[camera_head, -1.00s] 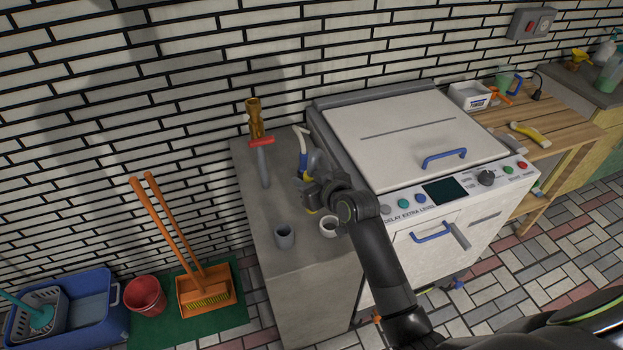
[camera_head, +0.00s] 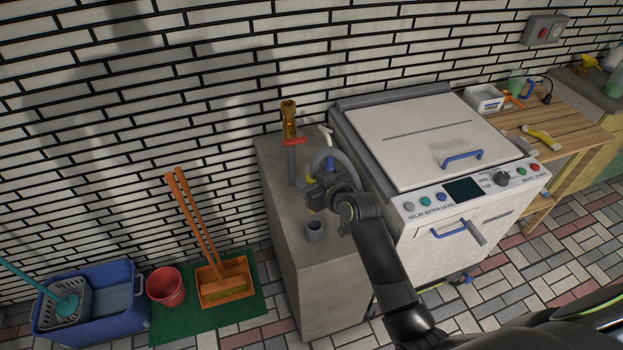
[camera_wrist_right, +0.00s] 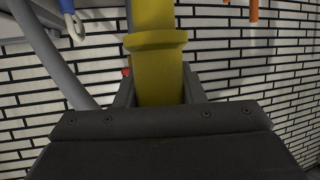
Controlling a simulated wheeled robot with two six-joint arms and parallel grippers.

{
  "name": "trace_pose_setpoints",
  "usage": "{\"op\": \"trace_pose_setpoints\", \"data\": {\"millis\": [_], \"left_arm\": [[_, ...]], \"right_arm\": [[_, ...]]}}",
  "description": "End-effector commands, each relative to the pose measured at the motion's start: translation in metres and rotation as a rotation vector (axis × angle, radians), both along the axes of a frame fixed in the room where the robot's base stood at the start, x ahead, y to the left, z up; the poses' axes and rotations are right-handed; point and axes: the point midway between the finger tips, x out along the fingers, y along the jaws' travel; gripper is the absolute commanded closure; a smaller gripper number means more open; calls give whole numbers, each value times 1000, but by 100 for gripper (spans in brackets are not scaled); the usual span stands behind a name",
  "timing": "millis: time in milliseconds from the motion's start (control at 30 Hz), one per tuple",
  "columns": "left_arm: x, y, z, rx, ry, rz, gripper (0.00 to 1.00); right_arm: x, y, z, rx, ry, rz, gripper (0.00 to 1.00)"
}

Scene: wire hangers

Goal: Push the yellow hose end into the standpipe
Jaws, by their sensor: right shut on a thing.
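The yellow hose end (camera_wrist_right: 156,70) is between the fingers of my right gripper in the right wrist view. In the head view my right gripper (camera_head: 318,193) is shut on it, and only small yellow parts show. The grey hose (camera_head: 338,156) loops up behind the gripper. A short grey open-topped pipe (camera_head: 314,230), which looks like the standpipe, stands upright on the grey counter. The gripper is just above and behind it in the picture, apart from it. The hose end's tip is hidden. My left gripper is not in view.
A brass tap (camera_head: 289,122) with a red handle stands at the counter's back. A white machine (camera_head: 425,140) stands right of the grey counter (camera_head: 285,200). An orange dustpan (camera_head: 224,280), red bucket (camera_head: 166,286) and blue tub (camera_head: 92,300) are on the floor at left.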

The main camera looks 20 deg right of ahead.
Motion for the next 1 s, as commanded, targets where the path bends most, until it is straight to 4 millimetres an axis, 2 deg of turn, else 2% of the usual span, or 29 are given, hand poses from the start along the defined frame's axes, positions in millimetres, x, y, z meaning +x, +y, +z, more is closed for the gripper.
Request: {"op": "trace_pose_setpoints", "data": {"millis": [233,600,1000], "left_arm": [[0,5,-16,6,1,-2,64],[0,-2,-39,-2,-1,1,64],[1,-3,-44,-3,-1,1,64]], "right_arm": [[0,0,-20,0,1,0,90],[0,0,-49,-1,0,0,90],[0,0,-56,0,0,0,90]]}}
